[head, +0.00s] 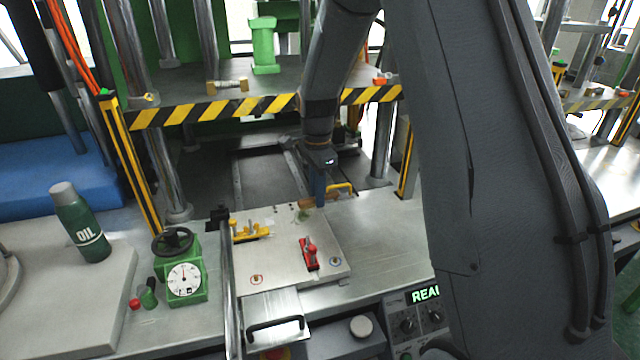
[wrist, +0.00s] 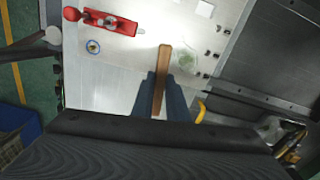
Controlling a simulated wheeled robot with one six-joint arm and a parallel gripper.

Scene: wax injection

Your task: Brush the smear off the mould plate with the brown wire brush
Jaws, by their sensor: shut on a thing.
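My gripper (head: 320,196) points down over the far right part of the pale metal mould plate (head: 285,268). In the wrist view its blue fingers (wrist: 160,95) are shut on the brown wire brush (wrist: 163,65), whose wooden body sticks out beyond the fingertips. The brush also shows as a small brown piece (head: 305,203) in the head view. A faint greenish smear (wrist: 187,61) lies on the plate just right of the brush's end in the wrist view. The bristles are hidden, and I cannot tell whether they touch the plate.
A red clamp (head: 309,254) and a yellow clamp (head: 250,232) sit on the plate. A yellow handle (head: 341,187) is close beside my gripper. A striped press beam (head: 215,112) crosses behind. A green dial gauge (head: 184,275) and an oil bottle (head: 80,222) stand left.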

